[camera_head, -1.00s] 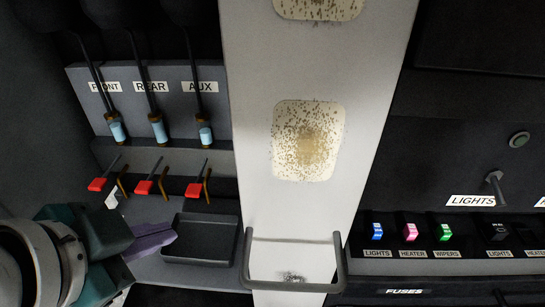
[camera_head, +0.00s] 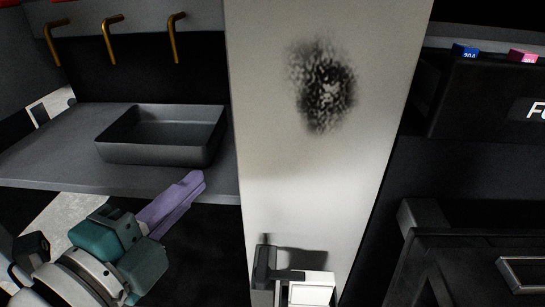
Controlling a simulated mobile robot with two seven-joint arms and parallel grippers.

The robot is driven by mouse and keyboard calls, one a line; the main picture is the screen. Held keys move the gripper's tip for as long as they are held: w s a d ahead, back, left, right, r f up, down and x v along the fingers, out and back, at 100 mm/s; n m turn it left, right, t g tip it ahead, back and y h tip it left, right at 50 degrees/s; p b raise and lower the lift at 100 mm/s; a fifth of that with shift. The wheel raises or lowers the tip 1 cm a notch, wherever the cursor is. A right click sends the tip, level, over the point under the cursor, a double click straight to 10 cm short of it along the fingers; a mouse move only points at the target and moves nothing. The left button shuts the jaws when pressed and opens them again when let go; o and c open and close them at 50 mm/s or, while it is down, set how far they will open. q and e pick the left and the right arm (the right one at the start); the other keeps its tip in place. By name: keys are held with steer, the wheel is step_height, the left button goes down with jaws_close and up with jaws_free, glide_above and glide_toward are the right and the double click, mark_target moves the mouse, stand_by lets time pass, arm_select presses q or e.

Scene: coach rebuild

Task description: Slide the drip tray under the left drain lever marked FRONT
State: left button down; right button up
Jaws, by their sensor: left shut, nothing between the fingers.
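The drip tray (camera_head: 150,154), a dark grey shallow open box, rests on a grey shelf (camera_head: 60,163). It lies below the middle and right brass spouts, to the right of the leftmost spout (camera_head: 52,43). Red lever ends show at the top edge, one above the leftmost spout (camera_head: 61,22); the FRONT label is out of view. My left gripper (camera_head: 194,184), with purple fingers, is shut and empty. Its tips are in front of the shelf's front edge, just below the tray's right front corner in the picture, apart from the tray. My right gripper does not show.
A wide pale panel (camera_head: 300,170) with a dark smudge stands to the right of the tray. A black and white fitting (camera_head: 290,283) is at its bottom. The shelf left of the tray is bare, with a small white card (camera_head: 50,105) behind it.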

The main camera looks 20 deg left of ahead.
mark_target(211, 176)
arm_select(q)
steer(key=shift+m+t+h, duration=0.3)
steer(key=shift+m+t, duration=0.1)
steer(key=shift+m, duration=0.3)
steer(key=w+f+b, duration=0.1)
steer(key=w, duration=0.2)
steer(key=w+d+f+b, duration=0.1)
steer(key=w+b, duration=0.1)
steer(key=w, duration=0.1)
steer(key=w+f+b, duration=0.2)
steer(key=w, duration=0.1)
steer(key=shift+w+d, duration=0.15)
steer(key=shift+w, duration=0.25)
steer(key=a, duration=0.3)
steer(key=shift+s, duration=0.35)
steer(key=shift+s+a, duration=0.1)
steer(key=shift+a, duration=0.25)
steer(key=shift+a+r, duration=0.1)
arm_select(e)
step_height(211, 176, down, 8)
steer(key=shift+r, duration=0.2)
